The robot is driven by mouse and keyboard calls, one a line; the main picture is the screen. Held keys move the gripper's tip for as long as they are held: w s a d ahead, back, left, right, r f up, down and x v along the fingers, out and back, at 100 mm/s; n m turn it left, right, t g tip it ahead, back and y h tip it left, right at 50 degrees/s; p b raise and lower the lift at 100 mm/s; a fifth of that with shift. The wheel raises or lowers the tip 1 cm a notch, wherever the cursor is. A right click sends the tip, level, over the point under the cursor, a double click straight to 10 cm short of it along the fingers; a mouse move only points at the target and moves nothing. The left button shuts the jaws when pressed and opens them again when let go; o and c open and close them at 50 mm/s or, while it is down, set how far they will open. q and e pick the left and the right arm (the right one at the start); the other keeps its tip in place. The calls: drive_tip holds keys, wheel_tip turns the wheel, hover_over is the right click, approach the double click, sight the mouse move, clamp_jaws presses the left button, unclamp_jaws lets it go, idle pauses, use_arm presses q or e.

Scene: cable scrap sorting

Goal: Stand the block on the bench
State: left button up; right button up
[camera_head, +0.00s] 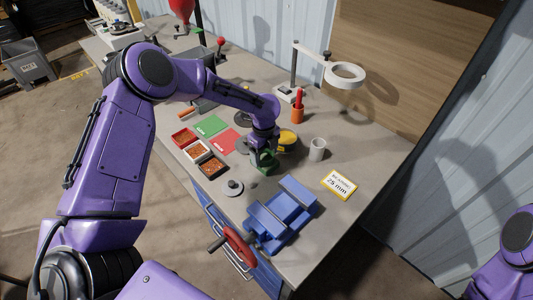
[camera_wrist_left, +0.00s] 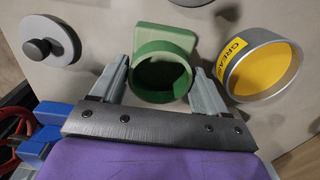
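The block is a green piece with a flat plate and a round open ring (camera_head: 264,162); it also shows in the left wrist view (camera_wrist_left: 163,62). My left gripper (camera_head: 262,150) is over the bench (camera_head: 365,160), pointing down at the block. In the left wrist view my left gripper's fingers (camera_wrist_left: 161,78) lie close against both sides of the ring, so it looks shut on the block. I cannot tell whether the block touches the bench. My right gripper is out of view; only part of my right arm shows at the lower right.
A yellow-faced grease tin (camera_head: 288,138) stands close beside the block. A grey cup (camera_head: 317,149), a blue vise (camera_head: 283,215), a knobbed grey disc (camera_head: 233,187) and a yellow-edged sign (camera_head: 339,184) are nearby. Small bins (camera_head: 212,168) and red and green mats lie left.

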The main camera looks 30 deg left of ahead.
sight(264, 160)
use_arm(q)
drive_tip(key=o, duration=0.3)
drive_tip(key=shift+s+d, duration=0.1)
drive_tip(key=shift+d, duration=0.05)
drive_tip(key=shift+o, duration=0.2)
drive_tip(key=shift+r, duration=0.15)
wheel_tip(264, 160, up, 12)
drive_tip(key=b, duration=0.2)
